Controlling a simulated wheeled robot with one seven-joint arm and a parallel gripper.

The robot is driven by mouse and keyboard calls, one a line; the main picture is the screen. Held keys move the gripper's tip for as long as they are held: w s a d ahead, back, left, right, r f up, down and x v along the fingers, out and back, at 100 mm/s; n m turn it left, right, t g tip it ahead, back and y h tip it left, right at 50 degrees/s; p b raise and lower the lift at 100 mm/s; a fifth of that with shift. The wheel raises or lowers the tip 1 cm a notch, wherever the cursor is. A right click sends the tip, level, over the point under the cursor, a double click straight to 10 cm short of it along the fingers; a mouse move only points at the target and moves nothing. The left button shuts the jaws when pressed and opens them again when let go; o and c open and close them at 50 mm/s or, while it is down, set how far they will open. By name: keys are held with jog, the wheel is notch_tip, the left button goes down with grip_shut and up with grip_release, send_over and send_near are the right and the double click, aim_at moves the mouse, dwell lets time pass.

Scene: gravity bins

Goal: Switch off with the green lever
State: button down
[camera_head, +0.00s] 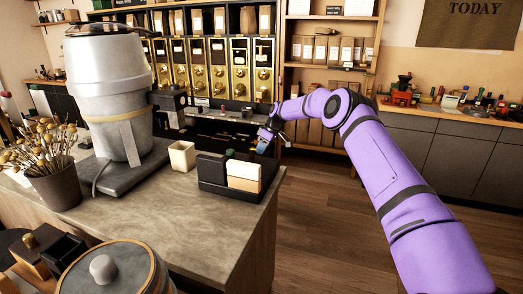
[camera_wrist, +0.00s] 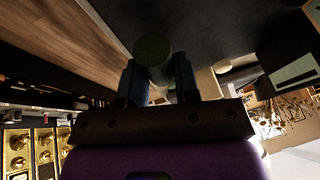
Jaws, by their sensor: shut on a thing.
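The green lever shows in the wrist view as a dark green rounded knob (camera_wrist: 152,47) between my two fingers. My gripper (camera_wrist: 159,72) is shut on it, with a blue-grey finger on each side. In the head view my gripper (camera_head: 264,144) is small, beyond the far right corner of the counter and in front of dark equipment. The lever cannot be made out there. The knob's mount and the lever's exact angle are hidden or too dark to tell.
The counter (camera_head: 190,222) holds a black organizer (camera_head: 212,182), a cream cup (camera_head: 182,156), a large grey-white urn (camera_head: 112,90) and a potted plant (camera_head: 54,185). Gold-fronted gravity bins (camera_head: 220,75) line the back wall. Wood floor (camera_head: 320,220) is clear right of the counter.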

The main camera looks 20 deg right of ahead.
jog(key=shift+w+d, duration=0.1)
dwell(0.4)
jog(key=c, duration=0.8)
grip_release()
jog(key=shift+c, duration=0.2)
jog(key=w+v, duration=0.1)
jog(key=v, duration=0.9)
jog(key=shift+s+r, duration=0.35)
jog(key=shift+s, duration=0.1)
jog(key=shift+d, duration=0.15)
